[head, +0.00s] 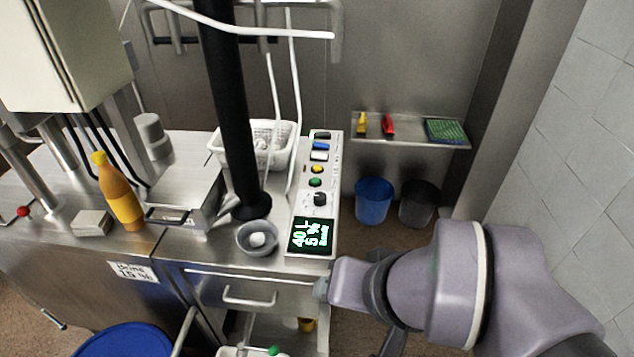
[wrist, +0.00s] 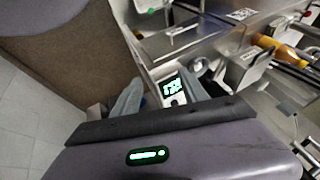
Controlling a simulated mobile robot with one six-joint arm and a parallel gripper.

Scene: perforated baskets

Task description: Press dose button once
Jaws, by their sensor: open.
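The control panel (head: 329,185) is a narrow white strip on the steel counter. It carries a column of coloured buttons: blue (head: 321,146), white (head: 318,156), yellow (head: 317,169) and green (head: 315,182), with a black knob (head: 320,198) below them. I cannot read which is the dose button. The lit display (head: 310,236) reads "40 L", "5 %" and a small word like "Ready"; it also shows in the wrist view (wrist: 172,87). My gripper (wrist: 156,78) is open and empty, its fingers pointing toward the panel's display end. In the head view my arm is at the lower right, apart from the buttons.
A grey bowl (head: 257,238) with a white item and a white perforated basket (head: 267,158) stand left of the panel, near a black column (head: 236,110). An orange bottle (head: 122,195) is farther left. Blue (head: 374,203) and black (head: 418,205) bins stand at right.

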